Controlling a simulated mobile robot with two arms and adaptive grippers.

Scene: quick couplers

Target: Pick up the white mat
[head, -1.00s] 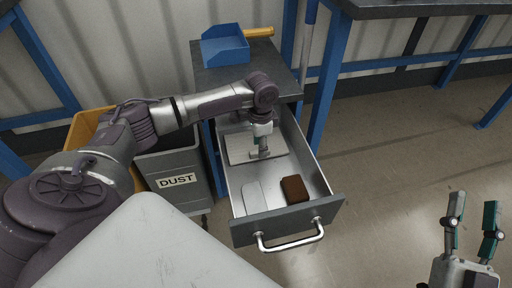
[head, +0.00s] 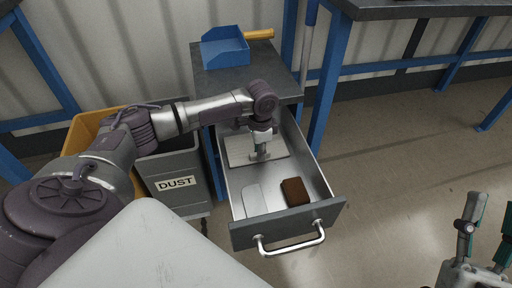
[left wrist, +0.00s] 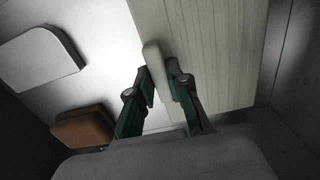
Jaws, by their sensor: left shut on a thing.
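The white mat (head: 238,150), a pale flat ribbed sheet, lies in the back half of the open drawer. In the left wrist view the ribbed mat (left wrist: 215,50) fills the upper right. My left gripper (head: 261,153) reaches down into the drawer over it. In the left wrist view my left gripper (left wrist: 160,88) is shut on a pale raised tab (left wrist: 155,65) at the mat's near edge. How the tab joins the mat is partly hidden by the fingers. My right gripper (head: 488,225) is open and empty over the floor at the lower right.
The drawer (head: 240,236) also holds a white rounded plate (head: 255,200) and a brown block (head: 295,191) near its front. A grey DUST bin (head: 175,168) and a yellow bin (head: 88,125) stand left. Open floor lies right.

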